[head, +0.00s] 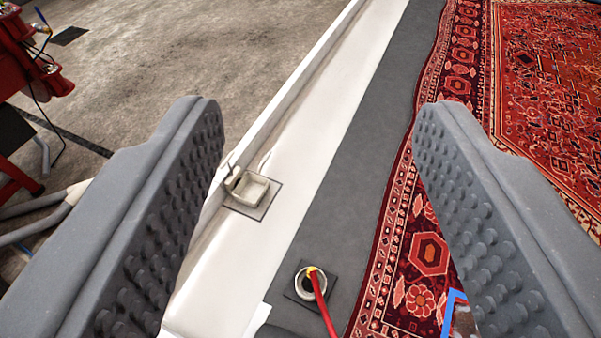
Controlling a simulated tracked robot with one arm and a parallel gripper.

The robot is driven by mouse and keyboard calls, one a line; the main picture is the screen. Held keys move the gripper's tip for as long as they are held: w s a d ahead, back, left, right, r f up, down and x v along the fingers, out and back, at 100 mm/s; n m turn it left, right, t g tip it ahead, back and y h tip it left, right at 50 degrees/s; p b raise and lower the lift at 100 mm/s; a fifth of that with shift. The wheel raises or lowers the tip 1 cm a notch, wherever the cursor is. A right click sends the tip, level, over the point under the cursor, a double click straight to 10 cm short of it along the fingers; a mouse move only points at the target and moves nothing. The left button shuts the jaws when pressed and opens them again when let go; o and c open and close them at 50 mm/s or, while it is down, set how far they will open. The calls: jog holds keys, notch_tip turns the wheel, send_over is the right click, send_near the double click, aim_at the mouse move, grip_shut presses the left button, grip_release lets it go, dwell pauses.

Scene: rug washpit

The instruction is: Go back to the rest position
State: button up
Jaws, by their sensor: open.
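My gripper (318,145) is open, with its two grey studded fingers wide apart at the left and right of the head view. Nothing is between the fingertips. Below and beyond the gap, a small off-white rectangular dish (249,190) sits on a dark-edged square on the white ledge. A round white cup (310,284) stands on a dark square on the grey strip, with a red-handled tool (325,311) with a yellow tip in it. The rest position itself is not marked in view.
A red patterned rug (400,275) lies at the right, partly behind the right finger. A blue-edged item (454,297) shows beside that finger. A white raised kerb (290,95) runs diagonally. Red machinery (28,60) stands at the left. The concrete floor (210,50) beyond is mostly clear.

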notch_tip(320, 180, up, 8)
jog(key=p, duration=0.7)
jog(key=shift+s+f+p, duration=0.15)
jog(key=shift+f+p, duration=0.1)
jog(key=shift+p, duration=0.05)
jog(key=shift+c, duration=1.7)
